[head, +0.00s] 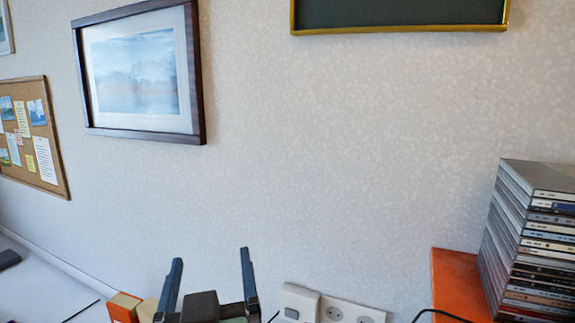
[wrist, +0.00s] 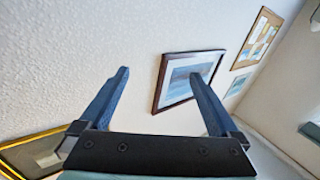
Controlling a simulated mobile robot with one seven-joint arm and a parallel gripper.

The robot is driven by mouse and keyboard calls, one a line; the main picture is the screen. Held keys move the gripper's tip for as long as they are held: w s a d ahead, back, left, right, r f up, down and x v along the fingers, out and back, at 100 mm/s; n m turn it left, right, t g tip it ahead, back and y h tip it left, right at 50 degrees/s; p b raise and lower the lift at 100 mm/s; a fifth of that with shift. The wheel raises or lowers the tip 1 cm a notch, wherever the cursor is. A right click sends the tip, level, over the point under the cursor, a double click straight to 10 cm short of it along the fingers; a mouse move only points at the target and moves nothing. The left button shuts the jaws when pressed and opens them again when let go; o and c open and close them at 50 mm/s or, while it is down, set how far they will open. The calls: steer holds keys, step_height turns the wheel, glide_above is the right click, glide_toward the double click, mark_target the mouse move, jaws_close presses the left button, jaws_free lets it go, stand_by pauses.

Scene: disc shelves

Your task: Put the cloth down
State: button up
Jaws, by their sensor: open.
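My gripper (head: 212,278) is at the bottom of the head view, with its two dark fingers pointing up and spread apart. It also shows in the wrist view (wrist: 160,88), where the gap between the fingers is empty and the wall lies behind it. I see no cloth in either view.
A stack of disc cases (head: 530,245) stands on an orange surface (head: 455,285) at the right. Wall sockets (head: 330,308) are right of my gripper. A white surface (head: 45,285) lies at the left, with small blocks (head: 125,307) near my gripper. Framed pictures (head: 138,75) hang on the wall.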

steer(key=s+d+r+m+t+h, duration=0.1)
steer(key=s+d+r+t, duration=0.2)
steer(key=r, duration=0.5)
steer(key=s+d+r+m+t+h, duration=0.1)
steer(key=s+d+r+t, duration=0.2)
steer(key=r, duration=0.5)
steer(key=s+d+r+m+t+h, duration=0.1)
steer(key=s+d+r+t+h, duration=0.1)
steer(key=s+d+r, duration=0.3)
step_height(320, 180, up, 4)
steer(key=shift+s+r+m+t, duration=0.1)
steer(key=shift+s+m+t, duration=0.2)
steer(key=shift+s+t, duration=0.35)
steer(key=shift+a, duration=0.1)
